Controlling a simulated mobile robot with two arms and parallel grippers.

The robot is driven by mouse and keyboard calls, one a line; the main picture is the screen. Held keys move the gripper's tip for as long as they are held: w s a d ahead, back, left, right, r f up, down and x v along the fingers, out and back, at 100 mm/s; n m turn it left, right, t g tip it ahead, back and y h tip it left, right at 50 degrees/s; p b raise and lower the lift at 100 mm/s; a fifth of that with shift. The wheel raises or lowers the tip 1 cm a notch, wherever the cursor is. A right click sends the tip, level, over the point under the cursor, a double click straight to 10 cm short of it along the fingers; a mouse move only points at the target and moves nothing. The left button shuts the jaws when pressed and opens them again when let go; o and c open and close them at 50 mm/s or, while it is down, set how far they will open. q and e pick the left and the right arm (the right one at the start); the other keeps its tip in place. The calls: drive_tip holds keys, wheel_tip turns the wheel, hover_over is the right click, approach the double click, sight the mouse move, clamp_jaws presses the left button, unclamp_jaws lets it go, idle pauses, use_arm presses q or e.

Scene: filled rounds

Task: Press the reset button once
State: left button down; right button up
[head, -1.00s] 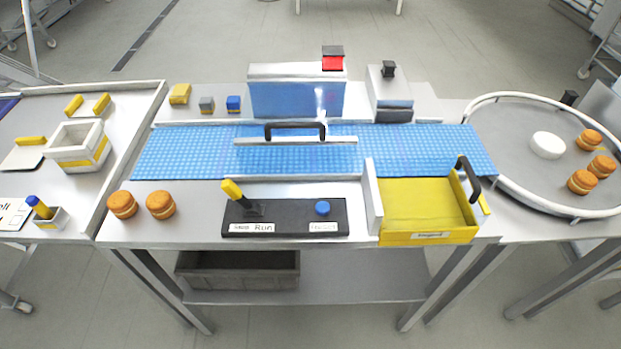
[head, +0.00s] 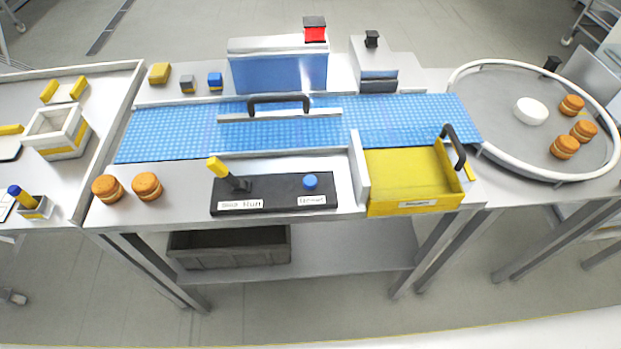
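The reset button is most likely the round blue button (head: 310,182) on the right part of a black control panel (head: 272,195) at the front of the middle table. A small white label, too blurred to read surely, sits below it. A yellow-handled lever (head: 222,170) stands on the panel's left part, tilted to the left, above a label that ends in "Run". Nothing touches the button or the lever. Neither of my grippers shows in the head view.
A blue conveyor belt (head: 180,135) with a black-handled guard (head: 278,103) runs behind the panel. A yellow tray (head: 405,175) stands right of the panel. Two filled rounds (head: 147,186) lie left of it. A round table (head: 490,110) is at right, a grey bin (head: 230,258) below.

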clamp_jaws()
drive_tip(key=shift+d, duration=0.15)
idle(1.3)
